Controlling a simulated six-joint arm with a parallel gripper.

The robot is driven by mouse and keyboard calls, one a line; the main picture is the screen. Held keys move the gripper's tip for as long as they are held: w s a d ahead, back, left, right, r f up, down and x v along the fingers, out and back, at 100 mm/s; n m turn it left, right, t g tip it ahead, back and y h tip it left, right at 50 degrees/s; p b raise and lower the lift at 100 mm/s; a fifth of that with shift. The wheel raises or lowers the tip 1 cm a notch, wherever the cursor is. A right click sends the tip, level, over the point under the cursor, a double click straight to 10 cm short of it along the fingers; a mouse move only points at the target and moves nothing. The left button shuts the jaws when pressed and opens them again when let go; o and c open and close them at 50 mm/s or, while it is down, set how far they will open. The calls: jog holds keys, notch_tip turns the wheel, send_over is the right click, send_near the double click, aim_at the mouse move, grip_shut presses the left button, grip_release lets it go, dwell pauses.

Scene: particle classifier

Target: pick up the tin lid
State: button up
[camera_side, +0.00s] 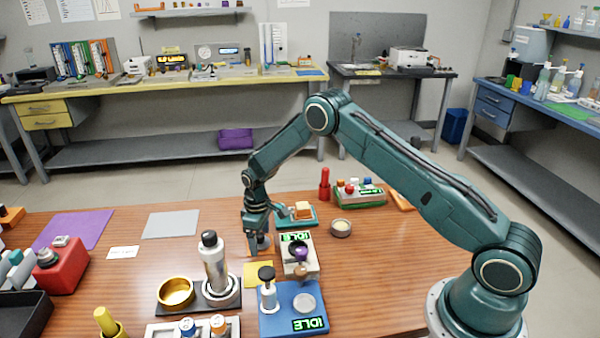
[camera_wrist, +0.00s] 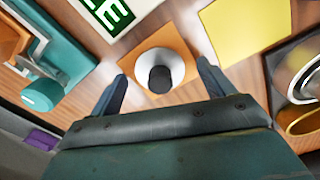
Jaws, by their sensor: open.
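The tin lid (camera_wrist: 177,66) looks like a pale silver disc with a black knob in the middle. It lies on an orange square pad (camera_wrist: 137,67) in the wrist view. My gripper (camera_wrist: 162,71) is open, and its two fingers stand on either side of the lid, with the knob between them. I cannot tell whether the fingers touch the lid. In the side view my gripper (camera_side: 258,238) points down at the table, and the lid (camera_side: 264,242) shows only partly beside the fingers. An open round tin (camera_side: 341,229) stands on the table to the right.
A device with a green IDLE display (camera_side: 297,258) stands close to my gripper's right, and a blue IDLE device (camera_side: 284,318) is in front. A yellow pad (camera_side: 257,268) lies nearby.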

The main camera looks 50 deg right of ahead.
jog(key=shift+c, duration=0.2)
dwell(0.3)
jog(key=c, duration=1)
notch_tip(320, 180, up, 20)
dwell(0.3)
dwell(0.4)
